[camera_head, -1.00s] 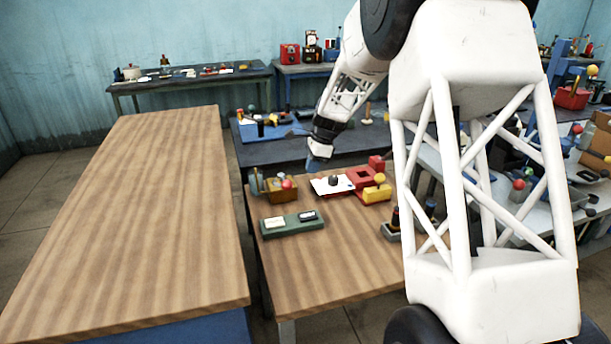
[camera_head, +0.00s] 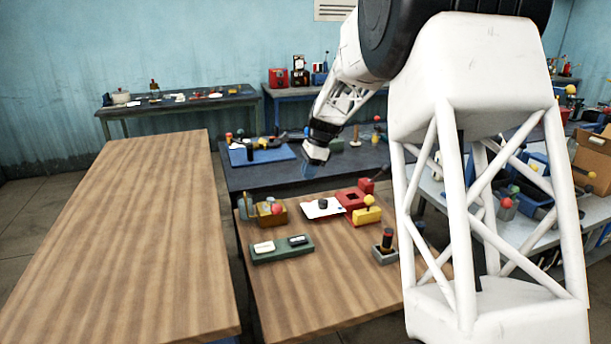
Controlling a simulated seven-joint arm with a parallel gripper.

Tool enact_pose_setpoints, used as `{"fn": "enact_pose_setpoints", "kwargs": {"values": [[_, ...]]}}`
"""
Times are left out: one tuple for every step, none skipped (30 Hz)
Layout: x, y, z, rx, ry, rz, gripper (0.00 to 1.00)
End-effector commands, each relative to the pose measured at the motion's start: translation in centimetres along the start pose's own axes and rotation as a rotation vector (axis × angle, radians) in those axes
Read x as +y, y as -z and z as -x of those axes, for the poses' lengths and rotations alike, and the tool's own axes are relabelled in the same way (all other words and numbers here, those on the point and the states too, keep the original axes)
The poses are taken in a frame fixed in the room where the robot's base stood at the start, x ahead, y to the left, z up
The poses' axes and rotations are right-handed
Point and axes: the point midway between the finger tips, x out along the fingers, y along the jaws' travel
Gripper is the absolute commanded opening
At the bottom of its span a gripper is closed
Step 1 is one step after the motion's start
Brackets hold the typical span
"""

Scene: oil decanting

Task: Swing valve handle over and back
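My gripper (camera_head: 311,168), with bluish tips, points down over the back of the wooden bench (camera_head: 320,290). It is small and seen from behind, so I cannot tell whether it is open or shut; nothing shows clearly in it. I cannot tell for sure which part is the valve handle. On the bench are a brass-coloured box (camera_head: 266,216) with a red ball knob (camera_head: 277,209), a yellow block (camera_head: 366,217) with a yellow ball knob (camera_head: 369,200), and a grey block (camera_head: 384,255) with an upright dark handle (camera_head: 387,238). My gripper appears apart from all of them.
A green tray (camera_head: 282,252), a white plate (camera_head: 318,213) with a dark knob and a red block (camera_head: 350,199) share the bench. A bare wooden table (camera_head: 120,250) stands left. A dark table (camera_head: 250,181) lies behind. My arm hides the bench's right side.

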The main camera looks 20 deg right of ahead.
Motion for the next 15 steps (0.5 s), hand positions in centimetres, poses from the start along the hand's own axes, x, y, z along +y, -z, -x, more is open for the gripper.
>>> {"fn": "enact_pose_setpoints", "kwargs": {"values": [[0.0, 0.0, -0.1, -0.003, -0.001, -0.001, 0.18], [0.1, -0.1, -0.1, -0.006, -0.001, -0.001, 0.23], [0.1, -0.1, -0.3, -0.013, -0.002, -0.002, 0.29], [0.2, -0.2, -0.4, -0.021, -0.003, -0.004, 0.34], [0.2, -0.3, -0.6, -0.031, -0.003, -0.006, 0.38], [0.4, -0.4, -0.8, -0.046, -0.004, -0.007, 0.44], [0.5, -0.6, -1.1, -0.061, -0.005, -0.009, 0.49], [0.6, -0.7, -1.4, -0.078, -0.006, -0.011, 0.54], [0.7, -1.0, -1.8, -0.104, -0.007, -0.016, 0.60], [0.9, -1.2, -2.1, -0.127, -0.007, -0.019, 0.64], [1.0, -1.4, -2.5, -0.151, -0.007, -0.023, 0.67], [1.2, -1.8, -3.0, -0.186, -0.007, -0.029, 0.67], [1.4, -2.0, -3.4, -0.215, -0.006, -0.033, 0.67], [1.6, -2.3, -3.8, -0.245, -0.005, -0.039, 0.67], [1.8, -2.7, -4.3, -0.286, -0.002, -0.046, 0.67]]}}
